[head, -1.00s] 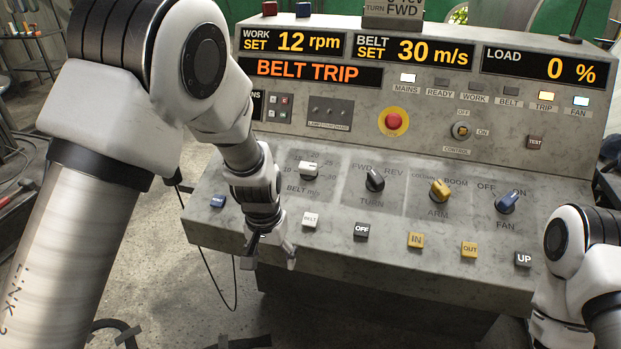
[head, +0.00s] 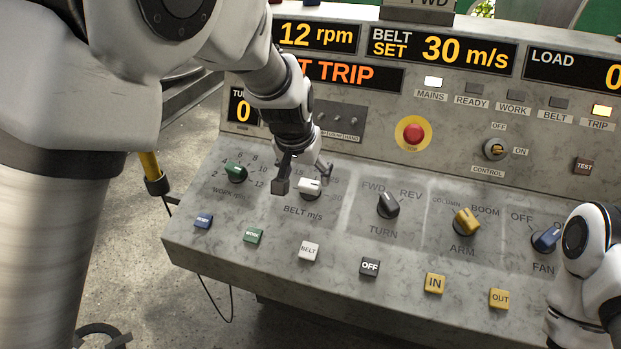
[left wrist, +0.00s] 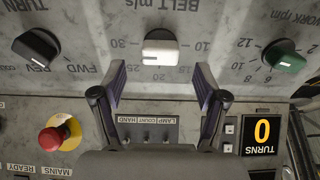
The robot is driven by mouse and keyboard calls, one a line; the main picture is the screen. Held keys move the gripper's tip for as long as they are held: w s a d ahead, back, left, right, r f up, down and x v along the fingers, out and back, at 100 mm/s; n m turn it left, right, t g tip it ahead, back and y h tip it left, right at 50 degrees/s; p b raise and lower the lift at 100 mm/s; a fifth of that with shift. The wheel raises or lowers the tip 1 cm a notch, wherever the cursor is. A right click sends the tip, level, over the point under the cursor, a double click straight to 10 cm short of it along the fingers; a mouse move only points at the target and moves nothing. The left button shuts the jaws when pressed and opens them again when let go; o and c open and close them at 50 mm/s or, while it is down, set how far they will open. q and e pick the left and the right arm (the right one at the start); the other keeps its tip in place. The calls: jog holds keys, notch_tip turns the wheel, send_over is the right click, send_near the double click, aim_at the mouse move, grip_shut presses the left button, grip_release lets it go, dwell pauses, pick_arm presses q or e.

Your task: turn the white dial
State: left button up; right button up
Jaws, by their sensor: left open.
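The white dial (head: 309,187) is on the sloping panel above the label BELT m/s, and it also shows in the left wrist view (left wrist: 160,50). My left gripper (head: 303,178) is open at the white dial, one finger to each side of it in the picture. In the left wrist view the open fingers (left wrist: 161,78) point toward the dial, which lies between and just beyond their tips. No contact with the dial shows. My right gripper is out of view; only part of my right arm shows at the right edge.
A green dial (head: 236,173) is left of the white one and a black TURN dial (head: 388,205) is right of it. The yellow ARM dial (head: 466,221) is farther right. Push buttons line the panel's front. A red stop button (head: 414,134) sits on the upright face.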

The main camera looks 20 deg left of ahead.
aim_at(309, 183)
pick_arm(q)
jog(key=x, duration=0.5)
jog(key=shift+w, duration=0.15)
jog(key=shift+r, duration=0.2)
jog(key=c, duration=1.2)
jog(key=shift+o, duration=0.2)
